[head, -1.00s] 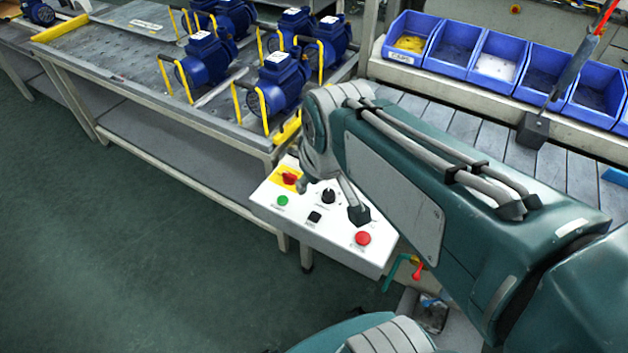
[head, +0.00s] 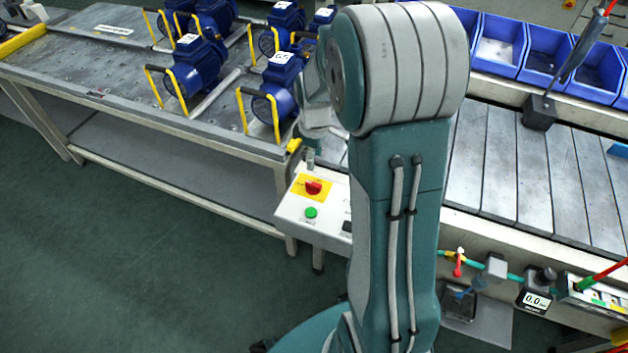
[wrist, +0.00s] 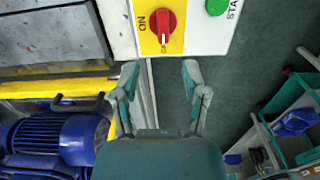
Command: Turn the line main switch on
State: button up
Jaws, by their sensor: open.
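The line main switch (head: 313,188) is a red rotary knob on a yellow plate, on the white control box (head: 296,210) beside the conveyor. In the wrist view the knob (wrist: 163,24) is just beyond my fingertips. "ON" is printed to the left of the knob. Its white mark points down the picture, towards a small label that I cannot read fully, not towards "ON". My gripper (wrist: 160,72) is open and empty, its fingers apart and short of the plate. In the head view my arm hides most of the gripper and part of the box.
A green START button (wrist: 217,6) is close to the switch. Blue pumps (head: 195,65) with yellow handles stand on the metal table (head: 110,75) beside the box. Blue bins (head: 545,50) line the conveyor (head: 490,160). The floor at left is clear.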

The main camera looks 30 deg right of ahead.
aim_at(313, 183)
jog(key=f, duration=0.8)
jog(key=shift+a+f, duration=0.3)
jog(key=shift+f, duration=0.1)
jog(key=shift+d+f, duration=0.15)
jog(key=shift+f, duration=0.4)
grip_shut()
